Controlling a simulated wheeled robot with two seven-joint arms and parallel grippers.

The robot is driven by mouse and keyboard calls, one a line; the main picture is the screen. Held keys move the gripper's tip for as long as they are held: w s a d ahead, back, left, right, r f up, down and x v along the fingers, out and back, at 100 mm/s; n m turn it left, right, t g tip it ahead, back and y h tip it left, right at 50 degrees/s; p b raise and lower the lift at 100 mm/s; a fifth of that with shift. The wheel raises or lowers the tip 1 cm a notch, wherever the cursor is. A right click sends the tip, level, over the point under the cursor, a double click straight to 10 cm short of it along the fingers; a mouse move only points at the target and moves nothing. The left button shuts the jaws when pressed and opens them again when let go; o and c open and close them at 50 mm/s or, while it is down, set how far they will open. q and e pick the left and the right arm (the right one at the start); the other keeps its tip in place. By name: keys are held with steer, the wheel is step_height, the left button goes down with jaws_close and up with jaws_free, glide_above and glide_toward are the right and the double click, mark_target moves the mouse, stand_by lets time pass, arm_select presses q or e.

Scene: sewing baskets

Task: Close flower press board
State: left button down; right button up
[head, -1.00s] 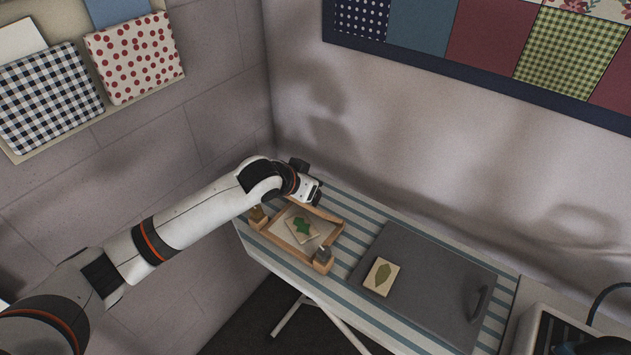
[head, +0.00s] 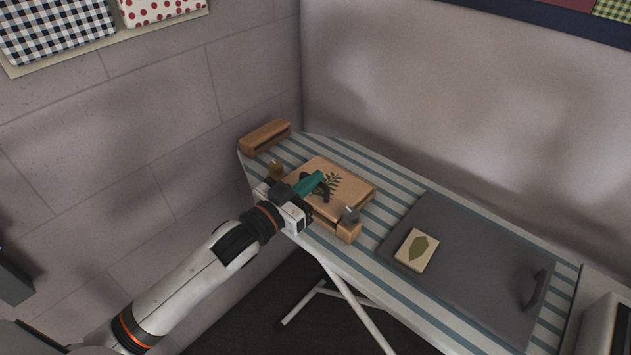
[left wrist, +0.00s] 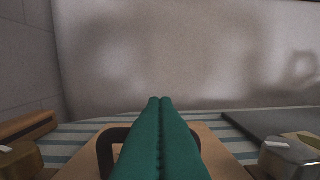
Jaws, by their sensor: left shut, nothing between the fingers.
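The flower press board (head: 352,188) is a light wooden panel with a dark fern print and a black handle (head: 323,194). In the head view it lies flat, or nearly so, over the wooden press base (head: 347,232), hiding the inside. My left gripper (head: 320,177) has green fingers, shut and empty, just over the board by the handle. In the left wrist view the shut fingers (left wrist: 160,100) point forward between the two sides of the handle (left wrist: 106,150). I cannot tell whether they touch it. My right gripper is not in view.
The press has a brass fitting (head: 275,168) at left and a grey one (head: 350,214) at the front right. A wooden block (head: 265,138) stands on the striped ironing board (head: 385,212) at its far left end. A grey panel (head: 470,275) at right carries a leaf card (head: 416,250).

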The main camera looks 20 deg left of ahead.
arm_select(q)
steer(key=shift+s+a+f, duration=0.1)
steer(key=shift+s+f, duration=0.1)
steer(key=shift+f, duration=0.3)
steer(key=shift+f+b, duration=0.1)
steer(key=shift+b, duration=0.2)
steer(key=r+p, duration=0.4)
steer(key=shift+w+r+p, duration=0.35)
steer(key=shift+w+p, duration=0.05)
steer(key=f+b+v, duration=0.1)
steer(key=b+v, duration=0.1)
steer(key=v, duration=0.8)
steer(key=shift+d, duration=0.25)
